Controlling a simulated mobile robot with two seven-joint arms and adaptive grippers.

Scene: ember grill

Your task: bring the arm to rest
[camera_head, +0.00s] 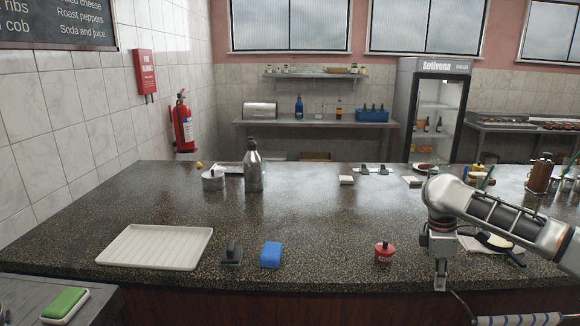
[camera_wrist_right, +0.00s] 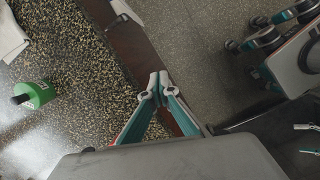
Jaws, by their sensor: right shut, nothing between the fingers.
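My right arm comes in from the right in the head view, over the right part of the dark speckled counter (camera_head: 330,215). Its gripper (camera_head: 440,283) points down at the counter's front edge. In the wrist view the two fingertips of this gripper (camera_wrist_right: 155,82) meet, and nothing is between them. Below them show the counter's brown front edge and the grey floor (camera_wrist_right: 210,40).
A red lidded pot (camera_head: 384,252) stands left of the gripper. A green container (camera_wrist_right: 36,94) stands on the counter in the wrist view. The counter's middle is clear.

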